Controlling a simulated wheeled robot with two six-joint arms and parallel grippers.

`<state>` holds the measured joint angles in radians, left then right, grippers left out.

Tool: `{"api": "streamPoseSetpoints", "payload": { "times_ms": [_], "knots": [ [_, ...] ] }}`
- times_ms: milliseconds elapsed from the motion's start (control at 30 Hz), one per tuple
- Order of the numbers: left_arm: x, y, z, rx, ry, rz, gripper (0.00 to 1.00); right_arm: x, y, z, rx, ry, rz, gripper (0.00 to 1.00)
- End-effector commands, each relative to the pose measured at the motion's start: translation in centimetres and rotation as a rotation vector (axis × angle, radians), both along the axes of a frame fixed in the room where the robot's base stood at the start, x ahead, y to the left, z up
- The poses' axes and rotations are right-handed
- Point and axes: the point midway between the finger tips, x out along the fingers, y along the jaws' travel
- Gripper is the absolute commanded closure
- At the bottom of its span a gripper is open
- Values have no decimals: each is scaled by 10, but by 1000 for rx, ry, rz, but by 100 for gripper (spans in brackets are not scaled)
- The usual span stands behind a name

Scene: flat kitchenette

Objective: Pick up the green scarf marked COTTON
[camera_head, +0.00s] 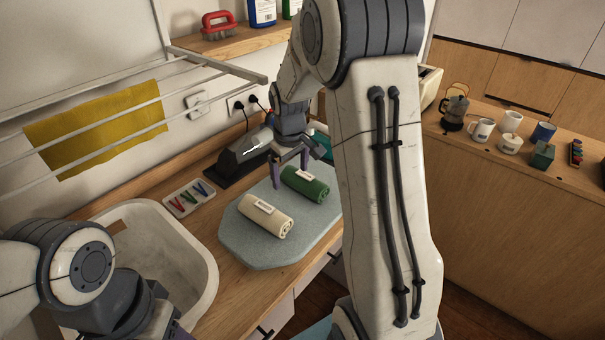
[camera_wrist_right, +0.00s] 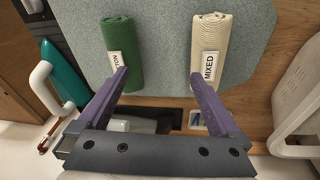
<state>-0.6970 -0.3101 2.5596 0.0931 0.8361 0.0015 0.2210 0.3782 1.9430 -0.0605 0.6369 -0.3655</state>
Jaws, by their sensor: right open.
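The green rolled scarf (camera_head: 304,184) lies on a grey-blue board on the counter. My right gripper (camera_head: 290,173) is open and empty, above the board near the scarves. In the right wrist view its fingertips (camera_wrist_right: 159,75) point between the two rolls. My left arm is at the lower left; its fingers are not clearly visible.
The board (camera_head: 245,247) has bare room at its front. A sink (camera_head: 160,235), a tray of coloured pegs (camera_head: 188,197) and a dark appliance (camera_head: 235,160) stand to the left. A drying rack with a yellow cloth (camera_head: 95,130) overhangs the sink. A teal object (camera_wrist_right: 62,75) lies beside the board.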

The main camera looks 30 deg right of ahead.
Motion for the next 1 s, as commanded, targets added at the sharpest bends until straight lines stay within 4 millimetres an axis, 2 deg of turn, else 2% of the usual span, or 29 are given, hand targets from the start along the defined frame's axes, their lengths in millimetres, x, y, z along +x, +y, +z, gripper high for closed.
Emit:
{"api": "streamPoseSetpoints", "payload": {
  "times_ms": [33,200,333,600,767,867,1000],
  "knots": [
    [0,0,-2,1,1,0,50,10,-13,-3,-8,8,9,0],
    [0,0,-2,1,1,0,50,33,-49,-5,-33,33,50,0],
    [0,0,-1,1,1,0,50,42,-66,-8,-43,47,70,0],
    [0,0,10,1,1,0,50,48,-73,-43,-45,52,77,0],
    [0,0,12,1,1,1,50,50,-74,-57,-46,50,76,0],
    [0,0,19,1,1,1,50,49,-74,-64,-44,52,76,0],
    [0,0,33,0,0,1,50,50,-75,-84,-44,53,77,0]
  ]
}}
